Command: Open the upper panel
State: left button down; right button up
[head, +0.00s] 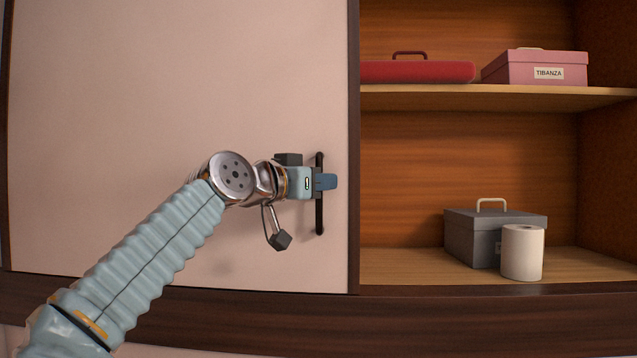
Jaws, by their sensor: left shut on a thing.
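The upper panel (150,90) is a pale pink door with a dark wooden edge on its right side. It covers the left part of the cabinet. A black vertical bar handle (319,216) sits near the panel's right edge. My left gripper (326,182) is at the handle and shut on it, with its blue fingers across the bar's middle. The fingers hide that part of the bar. My right gripper is not in view.
Right of the panel, open shelves hold a red case (420,72), a pink box (535,68) labelled TIBANZA, a grey box (470,235) and a white paper roll (522,252). A dark wooden rail (450,318) runs below.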

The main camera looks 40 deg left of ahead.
pick_arm(q)
jog(key=c, duration=1.2)
grip_release()
jog(key=s+b, duration=0.2)
jog(key=s, duration=1.1)
jog(key=shift+s+a, duration=0.25)
jog(key=shift+s, duration=0.15)
